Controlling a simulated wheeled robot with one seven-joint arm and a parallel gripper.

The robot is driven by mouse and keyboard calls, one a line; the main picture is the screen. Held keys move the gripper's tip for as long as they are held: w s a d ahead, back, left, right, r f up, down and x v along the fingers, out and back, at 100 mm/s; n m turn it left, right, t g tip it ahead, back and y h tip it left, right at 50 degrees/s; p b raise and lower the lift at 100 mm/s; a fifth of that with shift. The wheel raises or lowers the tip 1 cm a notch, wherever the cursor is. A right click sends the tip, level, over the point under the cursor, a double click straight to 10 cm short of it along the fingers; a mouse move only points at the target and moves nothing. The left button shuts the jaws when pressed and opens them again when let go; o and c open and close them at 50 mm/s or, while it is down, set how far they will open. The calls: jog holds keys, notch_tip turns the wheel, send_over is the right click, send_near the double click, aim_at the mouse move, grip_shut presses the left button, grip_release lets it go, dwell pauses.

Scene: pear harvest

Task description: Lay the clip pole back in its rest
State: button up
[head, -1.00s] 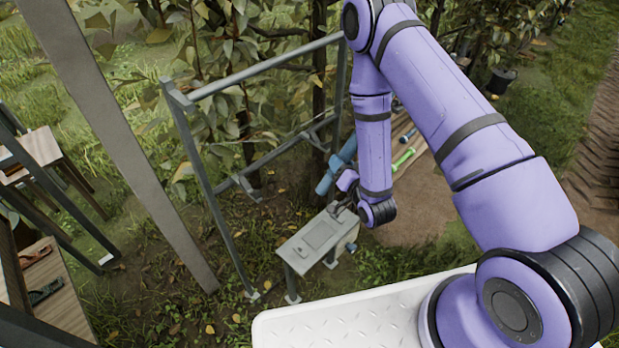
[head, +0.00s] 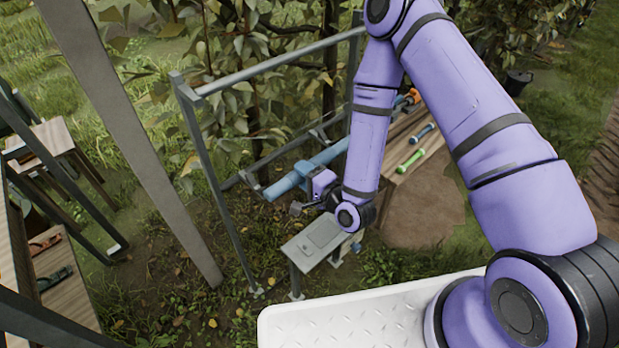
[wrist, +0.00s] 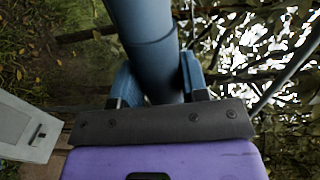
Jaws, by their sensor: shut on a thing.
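The clip pole (head: 285,184) is a thick blue tube, in the head view just behind my gripper (head: 316,190). It slopes from its left end up to the right, where my arm hides part of it. In the wrist view my gripper's (wrist: 157,80) two blue fingers close around the pole (wrist: 143,22). The rest appears to be the grey metal frame (head: 208,190) with small bracket arms (head: 250,182) on its lower rail. The pole's left end is close to the left bracket; I cannot tell whether they touch.
A small grey-topped stand (head: 313,243) is below my gripper. A wooden bench (head: 400,165) with green, blue and orange tools stands behind my arm. A slanted grey post (head: 130,140) and wooden shelves (head: 60,275) are on the left. Leafy branches hang behind the frame.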

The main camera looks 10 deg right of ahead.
jog(key=shift+r+x, duration=0.25)
jog(key=shift+x, duration=5.15)
notch_tip(320, 180, down, 6)
jog(key=shift+f, duration=0.1)
jog(key=o, duration=1.1)
jog(key=v, duration=1)
jog(key=shift+s+d, duration=0.15)
jog(key=shift+s, duration=0.2)
